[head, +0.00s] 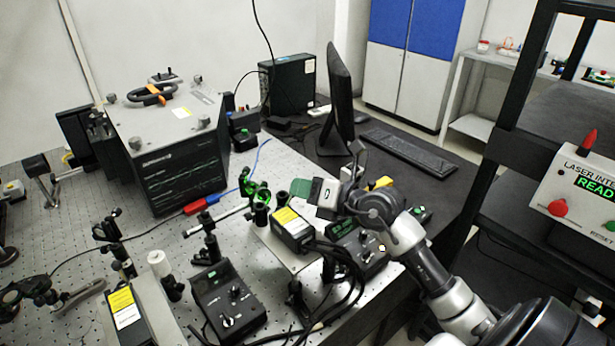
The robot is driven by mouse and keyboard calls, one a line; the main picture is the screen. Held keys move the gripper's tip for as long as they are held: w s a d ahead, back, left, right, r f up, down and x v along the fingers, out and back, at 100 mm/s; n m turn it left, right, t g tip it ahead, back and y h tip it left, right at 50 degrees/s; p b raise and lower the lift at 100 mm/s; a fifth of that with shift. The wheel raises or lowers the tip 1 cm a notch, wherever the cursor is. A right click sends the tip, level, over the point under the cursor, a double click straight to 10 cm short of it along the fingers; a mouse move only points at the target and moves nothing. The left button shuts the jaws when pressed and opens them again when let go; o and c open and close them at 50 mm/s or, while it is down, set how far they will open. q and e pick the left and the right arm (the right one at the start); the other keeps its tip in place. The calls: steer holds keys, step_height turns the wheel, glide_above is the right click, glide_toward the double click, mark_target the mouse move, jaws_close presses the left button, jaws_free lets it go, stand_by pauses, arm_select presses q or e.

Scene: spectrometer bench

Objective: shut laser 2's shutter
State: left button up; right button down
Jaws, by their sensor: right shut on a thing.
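A laser head with a yellow label (290,221) stands on a raised plate right of the bench's middle. I take it for laser 2, but its label is too small to read. Green light shows on the round optic mount (257,194) just beyond the laser's front. A second yellow-labelled laser head (125,306) stands at the lower left. I cannot make out my left gripper.
Black control boxes stand at the front (228,298) and under my right arm (358,250). Black cables loop beside the laser. A large spectrometer box (178,165) stands behind left; a monitor (340,95) and keyboard (408,150) behind right. A laser interlock panel (585,185) hangs at right.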

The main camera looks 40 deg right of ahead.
steer(key=a+n+p, duration=0.1)
steer(key=r+n+h+p, duration=0.1)
steer(key=p, duration=0.1)
steer(key=shift+s+a+r+n+g, duration=0.1)
steer(key=shift+a+r+n+g, duration=0.2)
steer(key=shift+a+n+g, duration=0.1)
steer(key=shift+a+n+h+p, duration=0.5)
steer(key=shift+n+p, duration=0.15)
steer(key=shift+n, duration=0.15)
steer(key=shift+a+n+h, duration=0.5)
steer(key=shift+n, duration=0.2)
steer(key=shift+f, duration=0.1)
steer(key=c, duration=1.1)
jaws_free()
